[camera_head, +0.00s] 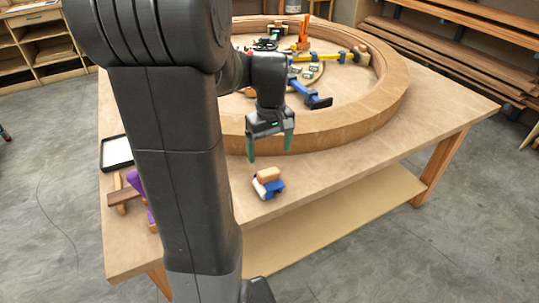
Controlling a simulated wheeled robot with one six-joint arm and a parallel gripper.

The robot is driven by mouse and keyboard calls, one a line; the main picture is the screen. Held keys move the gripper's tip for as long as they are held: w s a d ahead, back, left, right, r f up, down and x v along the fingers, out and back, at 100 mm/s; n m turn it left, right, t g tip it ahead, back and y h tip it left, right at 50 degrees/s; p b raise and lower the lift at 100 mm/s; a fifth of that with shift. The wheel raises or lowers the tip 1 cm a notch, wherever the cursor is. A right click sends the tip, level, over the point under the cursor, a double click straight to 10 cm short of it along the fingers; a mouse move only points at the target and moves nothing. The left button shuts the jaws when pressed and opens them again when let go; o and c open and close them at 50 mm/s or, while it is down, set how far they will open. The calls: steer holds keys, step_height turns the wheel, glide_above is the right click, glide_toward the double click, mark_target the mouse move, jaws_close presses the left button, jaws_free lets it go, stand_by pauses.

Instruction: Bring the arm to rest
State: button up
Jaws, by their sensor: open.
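My gripper (270,146) hangs from my dark arm with its green-tipped fingers spread apart and nothing between them. It is in front of the near side of a large curved wooden ring (345,136) on the workbench (330,180). A small block in tan, blue and white (268,182) lies on the bench just below the gripper, apart from the fingers in the picture. My arm hides part of the bench's left side and of the ring.
Inside the ring are blue and yellow clamps (312,98) and an orange tool (304,34). A black-rimmed white tray (117,151) and a purple-and-wood tool (135,181) lie at the left. Lumber racks (455,50) stand at the right. The bench's right corner is clear.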

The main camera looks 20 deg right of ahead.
mark_target(269, 179)
stand_by(0.3)
step_height(269, 179, down, 13)
steer(key=shift+a+f+b, duration=0.1)
steer(key=shift+b, duration=0.9)
steer(key=shift+r+p, duration=0.4)
steer(key=shift+r, duration=0.15)
